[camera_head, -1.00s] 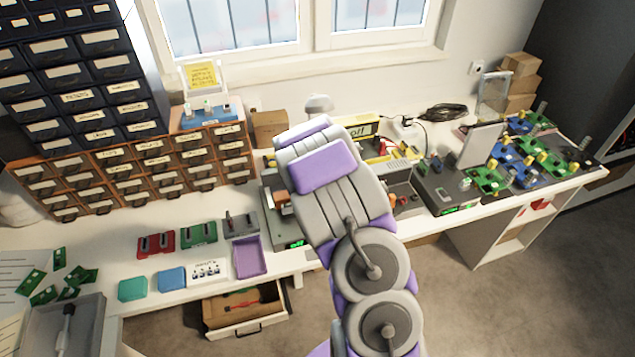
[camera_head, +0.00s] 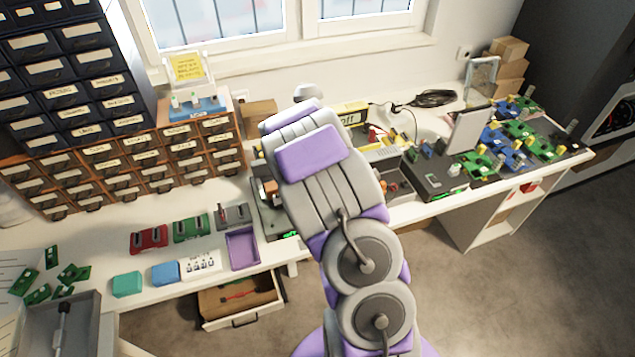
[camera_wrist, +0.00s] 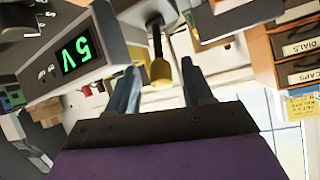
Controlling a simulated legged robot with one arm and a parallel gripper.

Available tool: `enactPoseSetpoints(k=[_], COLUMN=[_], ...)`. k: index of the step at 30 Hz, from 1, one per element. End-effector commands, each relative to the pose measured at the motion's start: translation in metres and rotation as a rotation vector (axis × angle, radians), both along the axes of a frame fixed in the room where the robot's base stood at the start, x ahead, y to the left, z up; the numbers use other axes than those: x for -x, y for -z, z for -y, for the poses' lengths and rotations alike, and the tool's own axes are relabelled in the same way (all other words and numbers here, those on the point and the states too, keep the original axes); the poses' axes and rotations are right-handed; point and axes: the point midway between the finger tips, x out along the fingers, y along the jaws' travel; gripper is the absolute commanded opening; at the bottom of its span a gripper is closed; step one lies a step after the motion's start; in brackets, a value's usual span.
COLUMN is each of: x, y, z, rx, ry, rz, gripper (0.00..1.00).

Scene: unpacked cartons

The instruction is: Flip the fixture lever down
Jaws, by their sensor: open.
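In the wrist view, which looks upside down, my gripper (camera_wrist: 160,66) is open, with one blue-grey finger on each side of a yellow knob. The knob (camera_wrist: 161,73) ends a dark rod, which appears to be the lever. I cannot tell whether either finger touches it. The fixture (camera_wrist: 88,85) is a grey box with a lit green "5V" display beside the left finger. In the head view, the fixture (camera_head: 271,222) is partly covered by my arm. My gripper and the knob are hidden there.
A purple tray (camera_head: 242,249) and small red, green and grey blocks lie left of the fixture. Drawer cabinets (camera_head: 127,165) stand at the back left. A dark unit (camera_head: 437,178) and circuit boards fill the bench's right side. An open drawer (camera_head: 240,300) juts out below the front edge.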

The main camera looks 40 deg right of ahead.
Motion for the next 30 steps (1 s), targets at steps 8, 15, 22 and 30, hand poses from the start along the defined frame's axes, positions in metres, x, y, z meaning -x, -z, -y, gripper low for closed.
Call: enactPoseSetpoints(k=[8,15,22,30], x=[0.020,0.024,0.029,0.038], y=[-0.017,-0.020,-0.024,-0.030], z=[-0.013,-0.017,-0.021,-0.022], rx=[-0.007,-0.015,-0.016,-0.009], ry=[-0.005,-0.014,-0.015,-0.003], rz=[-0.002,-0.001,0.000,-0.001], gripper=[0.51,0.51,0.51,0.51])
